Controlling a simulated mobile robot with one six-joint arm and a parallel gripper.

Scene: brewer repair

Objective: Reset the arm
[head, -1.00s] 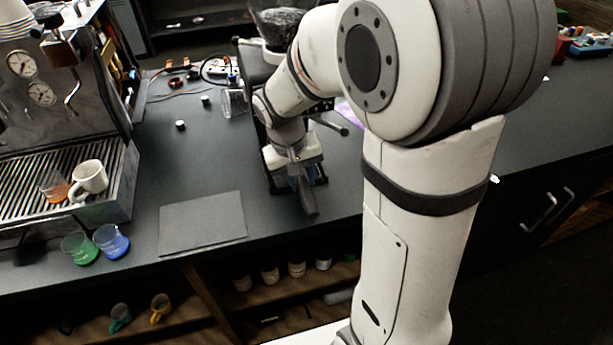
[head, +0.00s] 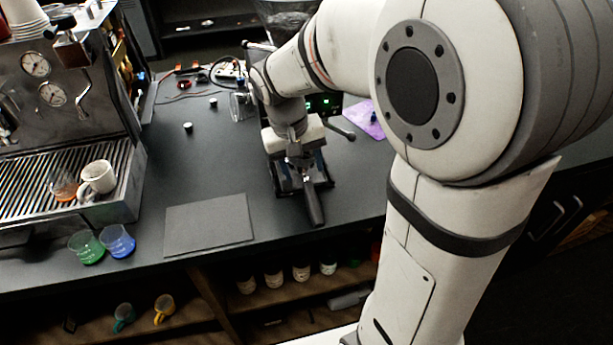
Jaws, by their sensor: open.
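My arm reaches over the dark counter (head: 225,165) in the head view. My gripper (head: 299,165) is open and points down, just above and behind a black handle (head: 314,206) that looks like a portafilter's. The handle sticks out toward the counter's front edge from a dark stand at the foot of the grinder (head: 323,104). My wrist and forearm hide much of the grinder. I cannot tell whether the fingertips touch the handle or the stand.
An espresso machine (head: 60,80) stands at the left, with a white mug (head: 97,178) on its drip tray. Green (head: 86,247) and blue (head: 117,241) cups stand in front of it. A flat dark mat (head: 208,224) lies left of the handle. The counter behind the mat is mostly clear.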

